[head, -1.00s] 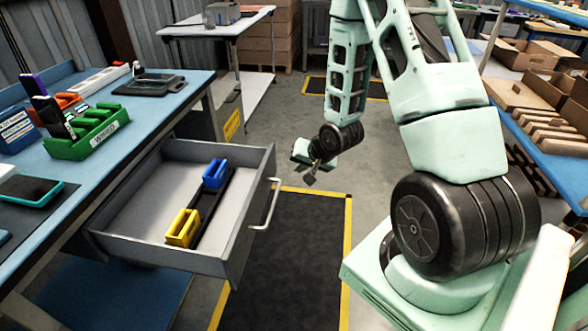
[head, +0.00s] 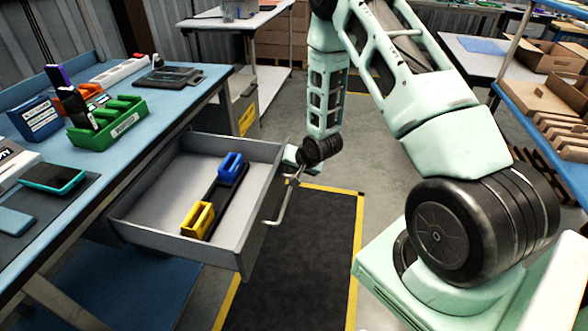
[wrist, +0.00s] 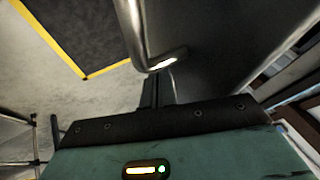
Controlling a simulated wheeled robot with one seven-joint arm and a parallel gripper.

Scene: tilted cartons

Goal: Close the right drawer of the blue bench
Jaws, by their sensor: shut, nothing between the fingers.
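The grey drawer (head: 255,222) of the blue bench (head: 165,95) stands pulled out in the head view. Its bar handle (head: 287,203) is on the front panel. Inside lie a blue bin (head: 231,168) and a yellow bin (head: 198,220) on a dark strip. My gripper (head: 295,174) is at the far end of the handle, by the front panel. In the wrist view my gripper's dark fingers (wrist: 157,92) are together and empty, close to the handle (wrist: 134,35) and the drawer front (wrist: 225,45). I cannot tell whether they touch.
On the bench top are a green bin (head: 112,128), a blue box (head: 36,118), a teal-edged device (head: 53,178) and a black tablet (head: 170,77). A yellow-edged dark mat (head: 290,260) covers the floor in front of the drawer. A shelf with cartons (head: 550,125) stands at the right.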

